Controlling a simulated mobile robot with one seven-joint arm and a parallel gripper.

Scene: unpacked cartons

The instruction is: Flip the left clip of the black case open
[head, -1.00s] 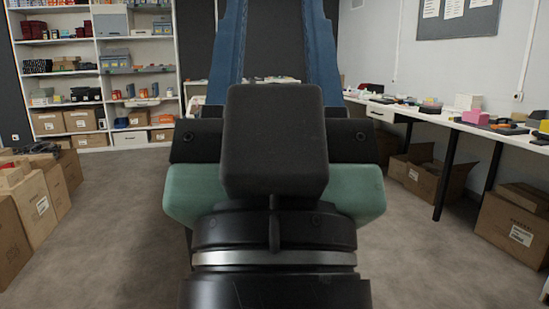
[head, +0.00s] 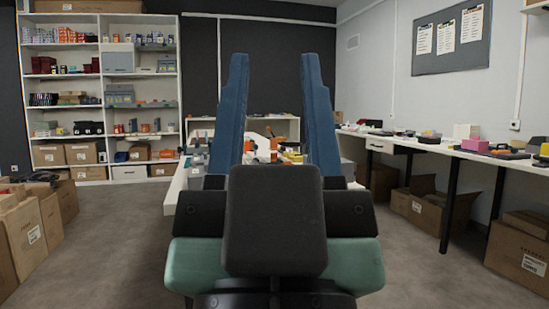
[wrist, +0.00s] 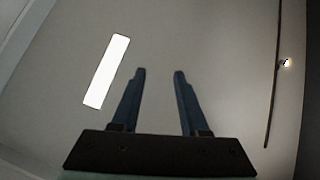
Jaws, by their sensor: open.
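My gripper (head: 275,56) is open and empty, with two blue fingers pointing up in the middle of the head view. It also shows in the wrist view (wrist: 160,72), pointing at a plain grey surface with a bright lit panel. I cannot pick out the black case or its left clip in either view. Part of the white table (head: 178,190) behind my gripper is hidden by my own arm and fingers.
A white counter (head: 470,152) with small items runs along the right wall. Open cartons (head: 418,208) stand under it. Cartons (head: 25,238) line the left side. White shelves (head: 88,120) stand at the back left. Grey floor is free on both sides.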

